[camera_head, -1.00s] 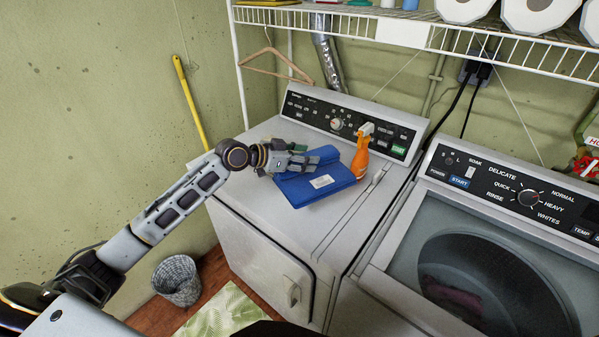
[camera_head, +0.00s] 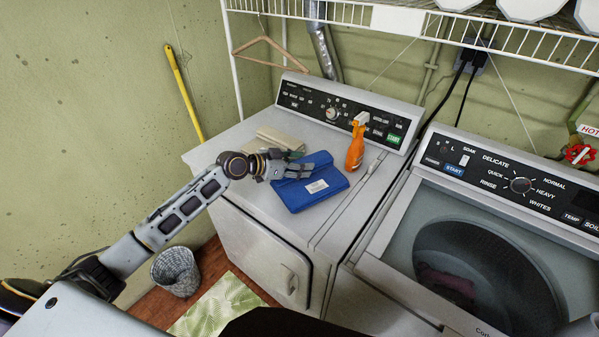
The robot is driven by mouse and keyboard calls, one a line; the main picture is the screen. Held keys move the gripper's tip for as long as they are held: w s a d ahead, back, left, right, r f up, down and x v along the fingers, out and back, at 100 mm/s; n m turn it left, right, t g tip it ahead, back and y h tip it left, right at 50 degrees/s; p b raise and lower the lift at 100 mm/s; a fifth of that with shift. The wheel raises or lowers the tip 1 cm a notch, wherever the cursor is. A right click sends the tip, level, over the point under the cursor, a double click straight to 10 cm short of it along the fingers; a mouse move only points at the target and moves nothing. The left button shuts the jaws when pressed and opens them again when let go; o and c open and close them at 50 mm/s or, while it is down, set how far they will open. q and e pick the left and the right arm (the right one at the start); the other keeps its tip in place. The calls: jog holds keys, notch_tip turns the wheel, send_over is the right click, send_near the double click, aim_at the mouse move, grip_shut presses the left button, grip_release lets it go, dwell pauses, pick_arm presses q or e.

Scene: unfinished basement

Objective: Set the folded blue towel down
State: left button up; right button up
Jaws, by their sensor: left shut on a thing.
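The folded blue towel (camera_head: 307,193), with a white label, is at the top of the dryer (camera_head: 248,200), near its front edge. I cannot tell whether it rests on the top or hangs just above it. My left gripper (camera_head: 300,171) is shut on the towel's left rear part, and its fingers hide some of the cloth. My right gripper does not show.
A folded beige cloth (camera_head: 280,138) lies behind my left gripper. An orange spray bottle (camera_head: 355,148) stands right of the towel by the control panel. A wicker basket (camera_head: 176,271) stands on the floor.

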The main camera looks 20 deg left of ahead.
pick_arm(q)
jog(key=shift+f, duration=1.65)
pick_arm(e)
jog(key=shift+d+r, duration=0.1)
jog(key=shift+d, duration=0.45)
pick_arm(q)
jog(key=shift+f, duration=0.1)
jog(key=o, duration=1.1)
jog(key=shift+o, duration=0.2)
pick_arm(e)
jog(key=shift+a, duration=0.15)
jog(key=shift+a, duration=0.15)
